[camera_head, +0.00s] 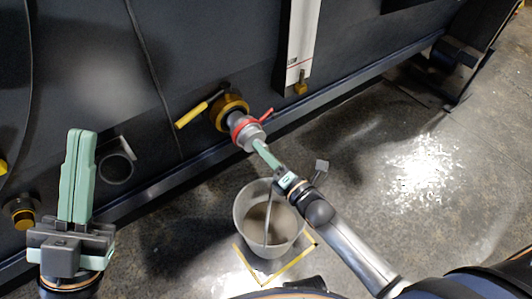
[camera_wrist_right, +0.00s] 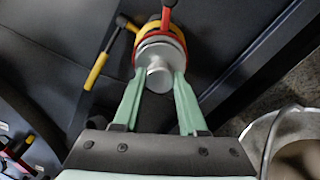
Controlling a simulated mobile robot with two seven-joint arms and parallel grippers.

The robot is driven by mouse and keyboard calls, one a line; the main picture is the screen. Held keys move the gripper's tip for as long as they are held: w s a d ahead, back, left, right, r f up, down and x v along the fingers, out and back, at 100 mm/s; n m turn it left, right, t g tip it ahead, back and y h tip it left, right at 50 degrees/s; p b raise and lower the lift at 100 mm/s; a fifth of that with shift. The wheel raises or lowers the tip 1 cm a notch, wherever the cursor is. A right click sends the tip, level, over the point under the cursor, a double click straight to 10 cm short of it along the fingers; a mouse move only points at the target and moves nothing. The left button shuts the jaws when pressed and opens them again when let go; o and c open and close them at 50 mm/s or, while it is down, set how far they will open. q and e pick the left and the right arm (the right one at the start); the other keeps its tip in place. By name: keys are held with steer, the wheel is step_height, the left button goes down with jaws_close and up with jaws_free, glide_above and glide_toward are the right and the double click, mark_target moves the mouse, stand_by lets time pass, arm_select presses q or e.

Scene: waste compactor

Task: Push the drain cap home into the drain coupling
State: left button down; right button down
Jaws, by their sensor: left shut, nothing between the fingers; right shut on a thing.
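My right gripper (camera_head: 259,147) is shut on the cap's round knob, with a green finger on each side in the right wrist view (camera_wrist_right: 158,82). My left gripper (camera_head: 80,135) is shut and empty, pointing up at the left.
A grey bucket (camera_head: 241,215) stands on the floor below the coupling, inside yellow floor marking. A yellow valve handle (camera_head: 191,115) sticks out left of the coupling. A white panel (camera_head: 301,40) is on the wall above right. The floor to the right is clear.

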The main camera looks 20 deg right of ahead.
steer(key=shift+b+x, duration=0.3)
steer(key=shift+x, duration=0.75)
steer(key=shift+c, duration=0.7)
jaws_free()
steer(key=shift+s, duration=0.15)
steer(key=p+v, duration=0.3)
steer(key=v, duration=0.3)
steer(key=shift+s+d, duration=0.2)
steer(key=shift+s, duration=0.15)
steer(key=shift+r, duration=0.1)
stand_by(0.4)
